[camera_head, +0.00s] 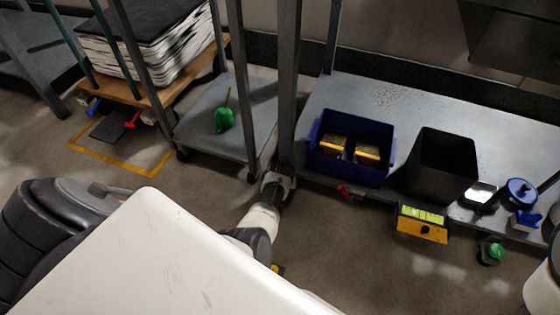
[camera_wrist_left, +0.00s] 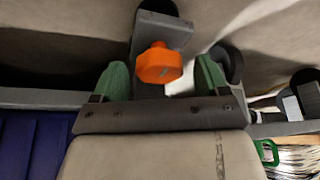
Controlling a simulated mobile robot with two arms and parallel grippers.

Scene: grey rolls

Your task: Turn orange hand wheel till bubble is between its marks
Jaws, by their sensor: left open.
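The orange hand wheel (camera_wrist_left: 158,64) shows in the left wrist view, on a grey bracket close to a dark caster. My left gripper (camera_wrist_left: 161,72) is open, with one green fingertip on each side of the wheel. Gaps show between the fingertips and the wheel. In the head view I cannot make out the wheel; my arm reaches toward the foot of a grey post. An orange box with a yellow-green window (camera_head: 422,214) hangs at the front edge of the grey shelf; it looks like the level. Its bubble and marks are too small to tell. My right gripper is not in view.
The grey shelf (camera_head: 340,100) holds a blue bin (camera_head: 350,172) with yellow-topped blocks and a black bin (camera_head: 440,165). A blue wheel (camera_head: 520,190) stands at the right. A wooden pallet with stacked papers (camera_head: 150,45) is at the upper left. A grey post rises beside my arm.

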